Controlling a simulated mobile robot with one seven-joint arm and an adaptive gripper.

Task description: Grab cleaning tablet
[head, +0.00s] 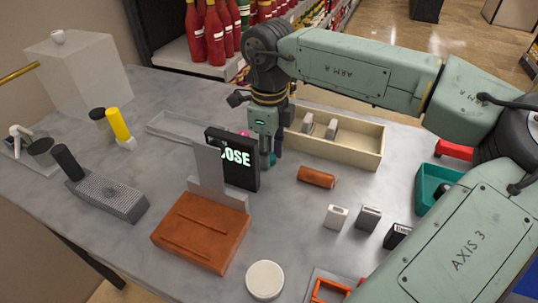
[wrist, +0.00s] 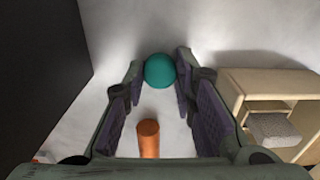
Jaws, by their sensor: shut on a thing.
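My gripper (wrist: 160,75) has its two purple-padded fingers closed on a round teal ball (wrist: 160,70) at their tips. No label shows whether this ball is the cleaning tablet. In the head view my gripper (head: 268,155) points down behind the black sign, which hides part of it. Only a sliver of teal (head: 272,159) shows there. I cannot tell whether the ball touches the table. A white round disc (head: 265,280) lies at the front of the table.
The black sign (head: 238,158) stands close to my gripper. A cream divided tray (head: 345,150) lies behind, with grey blocks in it. A brown cylinder (head: 316,177) lies to the right. Small grey blocks (head: 368,218) stand farther right. Grey table (head: 290,225) is bare between them.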

